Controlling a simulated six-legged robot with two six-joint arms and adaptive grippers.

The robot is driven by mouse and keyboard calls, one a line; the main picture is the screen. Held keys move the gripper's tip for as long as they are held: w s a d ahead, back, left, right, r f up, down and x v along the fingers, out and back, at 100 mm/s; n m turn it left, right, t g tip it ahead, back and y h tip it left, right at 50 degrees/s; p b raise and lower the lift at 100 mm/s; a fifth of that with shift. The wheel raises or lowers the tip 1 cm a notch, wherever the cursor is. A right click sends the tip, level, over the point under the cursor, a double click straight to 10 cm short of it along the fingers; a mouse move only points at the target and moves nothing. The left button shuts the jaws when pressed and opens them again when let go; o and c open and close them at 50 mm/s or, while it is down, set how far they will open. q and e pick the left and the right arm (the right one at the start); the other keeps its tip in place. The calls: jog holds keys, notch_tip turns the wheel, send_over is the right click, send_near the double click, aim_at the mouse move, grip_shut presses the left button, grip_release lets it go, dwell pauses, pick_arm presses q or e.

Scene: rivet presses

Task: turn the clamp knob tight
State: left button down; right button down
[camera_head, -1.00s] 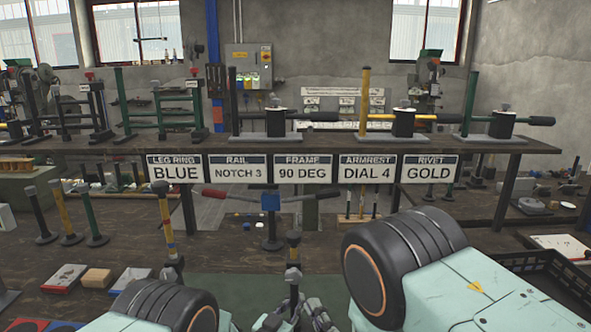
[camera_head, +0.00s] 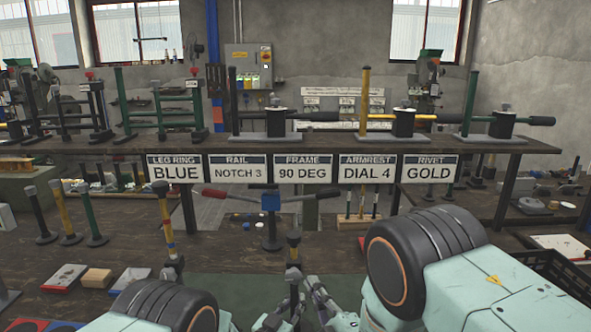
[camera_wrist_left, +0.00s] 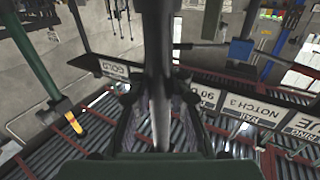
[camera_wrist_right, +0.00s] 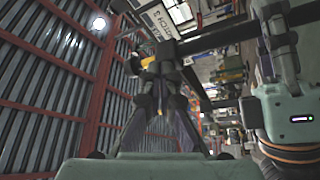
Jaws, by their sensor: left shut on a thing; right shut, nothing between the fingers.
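A dark upright post (camera_head: 294,258) with a yellow band and a dark collar stands at the bottom middle of the head view. My left gripper (camera_wrist_left: 160,105) is shut on a dark post-like part, which fills the middle of the left wrist view. My right gripper (camera_head: 318,286) is shut and empty, just right of the post's lower part. In the right wrist view its fingers (camera_wrist_right: 163,80) come together, with a dark and yellow part (camera_wrist_right: 147,62) just beyond the tips. I cannot clearly make out the clamp knob; fingers and collar overlap there.
A raised shelf (camera_head: 262,146) with several posts and tools crosses the back. Below it hang label cards (camera_head: 300,169). Several posts (camera_head: 78,215) stand at left. A black crate (camera_head: 560,276) is at right.

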jog(key=shift+a, duration=0.4)
dwell(0.5)
jog(key=shift+a+f, duration=0.1)
jog(key=shift+f, duration=0.25)
jog(key=shift+a+f, duration=0.15)
jog(key=shift+f, duration=0.15)
jog(key=shift+a+f, duration=0.3)
jog(key=shift+a, duration=0.1)
dwell(0.5)
jog(key=shift+d+f, duration=0.15)
jog(key=s, duration=0.6)
jog(key=shift+d+f, duration=0.15)
jog(key=shift+f, duration=0.05)
